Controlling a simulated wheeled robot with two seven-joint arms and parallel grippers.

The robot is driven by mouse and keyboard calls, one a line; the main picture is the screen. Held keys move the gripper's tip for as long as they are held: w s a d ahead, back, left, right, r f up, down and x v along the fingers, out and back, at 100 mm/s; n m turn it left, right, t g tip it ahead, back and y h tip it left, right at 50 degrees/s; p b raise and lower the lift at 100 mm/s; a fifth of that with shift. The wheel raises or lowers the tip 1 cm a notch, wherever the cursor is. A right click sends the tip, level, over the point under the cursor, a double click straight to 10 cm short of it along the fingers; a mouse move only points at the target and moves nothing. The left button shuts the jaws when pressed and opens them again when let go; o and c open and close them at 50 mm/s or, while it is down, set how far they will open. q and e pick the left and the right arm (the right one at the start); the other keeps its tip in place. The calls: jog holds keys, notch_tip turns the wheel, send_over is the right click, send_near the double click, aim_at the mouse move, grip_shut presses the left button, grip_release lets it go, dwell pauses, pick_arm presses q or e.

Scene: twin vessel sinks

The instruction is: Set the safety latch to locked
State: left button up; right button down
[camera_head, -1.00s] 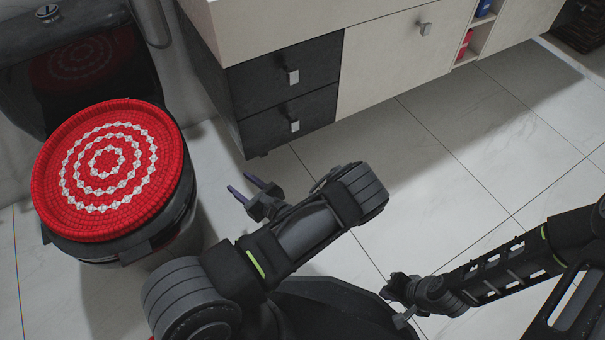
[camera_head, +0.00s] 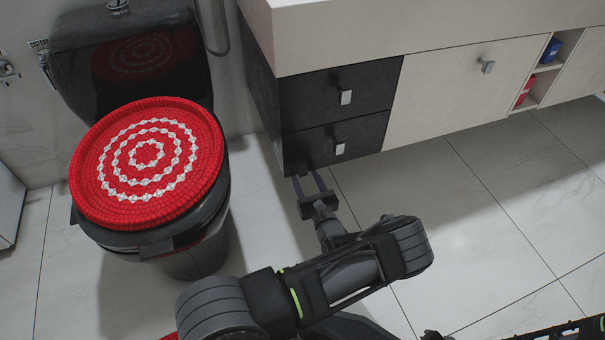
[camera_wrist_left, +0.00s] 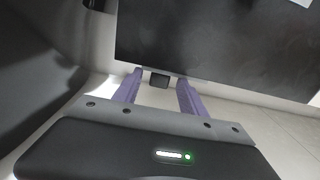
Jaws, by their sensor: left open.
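A small dark block (camera_wrist_left: 159,80), which may be the safety latch, sits at the lower edge of a black panel in the left wrist view. Its locked or unlocked position cannot be told. My left gripper (camera_head: 308,177) is open, its purple fingers pointing at the underside of the lower black drawer (camera_head: 313,152). In the left wrist view its two fingers stand on either side of the block, with nothing visibly gripped; contact cannot be told. In the head view the block is not made out. A sliver of my right gripper (camera_head: 434,335) shows at the bottom edge.
An upper black drawer (camera_head: 318,98) and a pale cabinet door (camera_head: 455,95) are in the vanity. A black toilet with a red and white beaded lid (camera_head: 148,158) stands at left. The tiled floor (camera_head: 500,220) to the right is clear.

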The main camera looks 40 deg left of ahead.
aim_at(304, 174)
pick_arm(q)
jog(key=shift+b+x, duration=0.4)
jog(key=shift+x, duration=1.2)
jog(key=shift+c, duration=0.3)
grip_shut()
